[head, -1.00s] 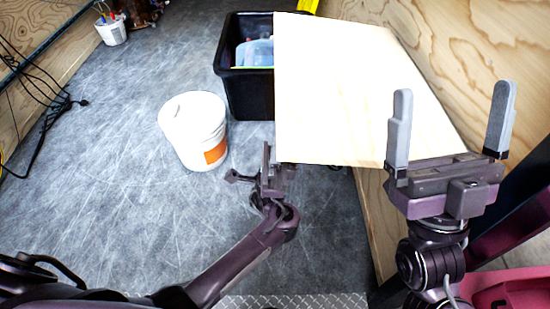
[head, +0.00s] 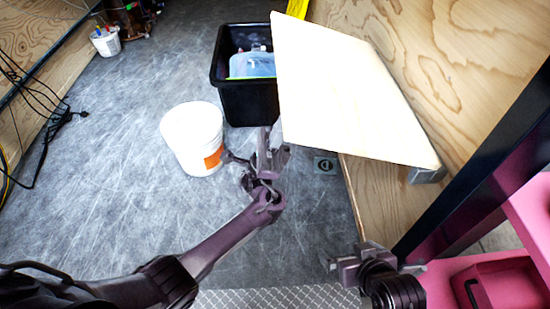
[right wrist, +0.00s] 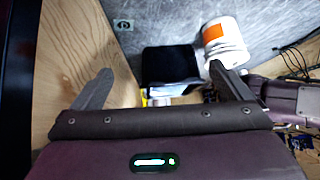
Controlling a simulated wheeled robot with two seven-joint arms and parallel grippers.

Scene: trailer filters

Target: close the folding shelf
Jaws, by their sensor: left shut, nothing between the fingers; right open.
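The folding shelf (head: 350,95) is a pale wooden panel beside the right wall. It looks tilted, and a grey metal bracket (head: 427,175) shows under its near right corner. My left gripper (head: 268,145) is shut and empty at the shelf's near left corner; I cannot tell whether it touches the panel. My right gripper (head: 350,264) is low, in front of the shelf and apart from it. In the right wrist view my right gripper (right wrist: 163,82) is open, with nothing between its fingers. I cannot make out the shelf there.
A black bin (head: 250,103) holding bottles stands behind the shelf's left edge. A white bucket (head: 190,135) stands left of my left gripper. A wooden box side (head: 370,205) lies below the shelf. Pink and dark framework (head: 490,275) is at right.

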